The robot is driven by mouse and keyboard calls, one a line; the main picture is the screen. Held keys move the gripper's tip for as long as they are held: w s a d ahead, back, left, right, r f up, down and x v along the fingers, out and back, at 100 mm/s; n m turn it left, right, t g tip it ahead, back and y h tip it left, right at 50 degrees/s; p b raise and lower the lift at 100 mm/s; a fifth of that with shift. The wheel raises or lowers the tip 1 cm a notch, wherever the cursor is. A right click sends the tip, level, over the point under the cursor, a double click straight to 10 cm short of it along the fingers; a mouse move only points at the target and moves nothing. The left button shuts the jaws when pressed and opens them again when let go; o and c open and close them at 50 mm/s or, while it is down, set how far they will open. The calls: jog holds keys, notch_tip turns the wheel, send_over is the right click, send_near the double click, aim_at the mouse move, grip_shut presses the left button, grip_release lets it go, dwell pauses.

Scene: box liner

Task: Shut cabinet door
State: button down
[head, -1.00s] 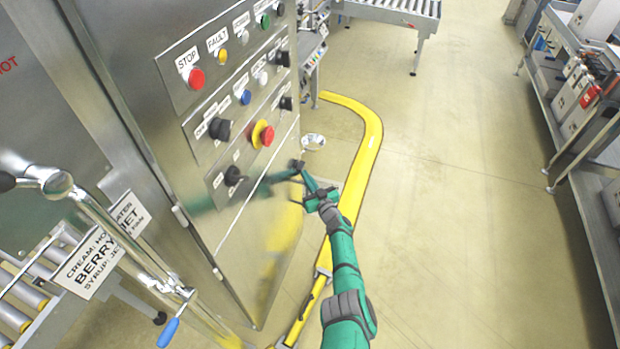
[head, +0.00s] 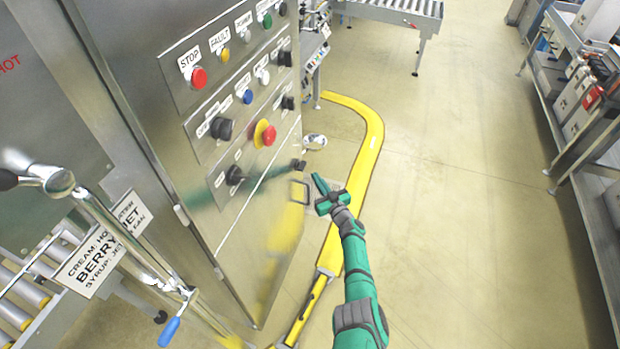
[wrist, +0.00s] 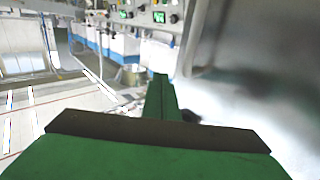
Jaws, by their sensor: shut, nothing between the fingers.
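The steel cabinet (head: 165,150) stands at left, with its control panel above. Its lower door (head: 250,243) is shiny steel and looks about in line with the panel above; no clear gap shows from here. A rectangular pull handle (head: 307,193) sits near the door's right edge, with a black latch (head: 298,165) above it. My green gripper (head: 320,184) is to the right of the handle, apart from the door, shut and empty. In the wrist view, the gripper's shut fingers (wrist: 161,97) point forward, with a blurred steel surface (wrist: 255,75) at right.
A yellow floor barrier (head: 355,180) curves beside and under my arm. A chrome pipe with a blue-handled valve (head: 168,332) stands at front left. A roller conveyor (head: 400,10) is at the back, shelving (head: 585,100) at right. The floor between is clear.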

jog(key=s+d, duration=0.2)
jog(key=d, duration=0.7)
jog(key=shift+s+d, duration=0.3)
jog(key=shift+s, duration=0.05)
jog(key=shift+f, duration=0.1)
